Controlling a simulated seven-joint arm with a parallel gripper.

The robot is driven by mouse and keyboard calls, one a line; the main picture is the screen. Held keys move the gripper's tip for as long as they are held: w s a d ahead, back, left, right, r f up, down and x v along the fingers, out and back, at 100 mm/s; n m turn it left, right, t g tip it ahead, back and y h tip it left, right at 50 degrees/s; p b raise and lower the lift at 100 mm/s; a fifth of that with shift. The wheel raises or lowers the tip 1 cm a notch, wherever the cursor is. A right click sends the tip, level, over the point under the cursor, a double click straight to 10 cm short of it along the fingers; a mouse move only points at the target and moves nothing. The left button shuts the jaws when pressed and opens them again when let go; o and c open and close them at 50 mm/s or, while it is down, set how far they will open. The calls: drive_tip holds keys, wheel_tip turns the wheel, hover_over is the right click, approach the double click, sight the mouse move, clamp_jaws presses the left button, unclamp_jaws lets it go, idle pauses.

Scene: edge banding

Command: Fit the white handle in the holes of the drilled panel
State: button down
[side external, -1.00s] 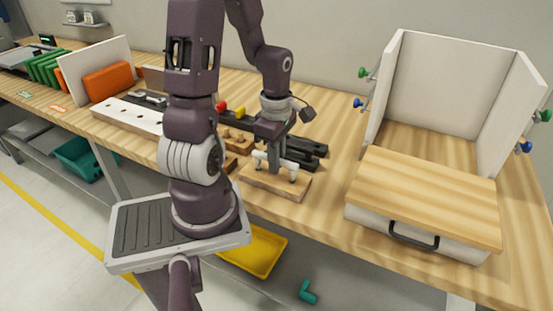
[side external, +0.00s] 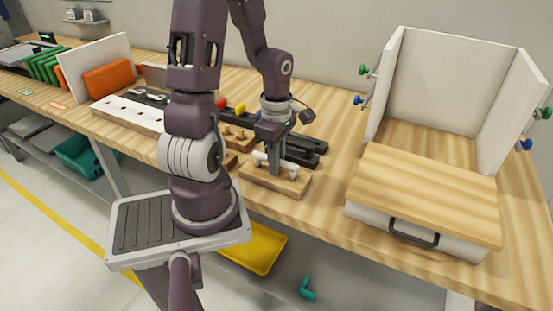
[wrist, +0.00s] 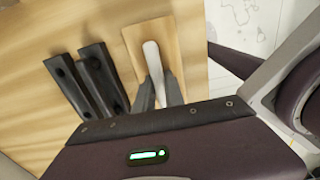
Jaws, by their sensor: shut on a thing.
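The white handle (side external: 264,158) is a short bar in my gripper (side external: 274,170), over a small light-wood block (side external: 286,187) near the bench's front edge. In the wrist view the handle (wrist: 152,56) lies lengthwise over the wooden piece (wrist: 132,35), between my two dark fingers (wrist: 159,88). My gripper is shut on the handle. The handle's ends sit very close to the wood; I cannot tell whether its legs are in holes. No holes show in this block. A white strip with dark holes (side external: 127,113) lies farther left on the bench.
Two black bars (side external: 303,151) lie behind the block and show left of it in the wrist view (wrist: 103,78). A white-walled unit with a wooden-topped drawer (side external: 425,195) stands at right. A small wooden holder (side external: 236,132) is close behind. Bench wood between block and drawer is clear.

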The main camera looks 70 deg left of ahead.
drive_tip(key=shift+f, duration=0.25)
idle(0.4)
drive_tip(key=c, duration=1.3)
unclamp_jaws()
drive_tip(key=shift+c, duration=0.2)
drive_tip(key=shift+r, duration=2.55)
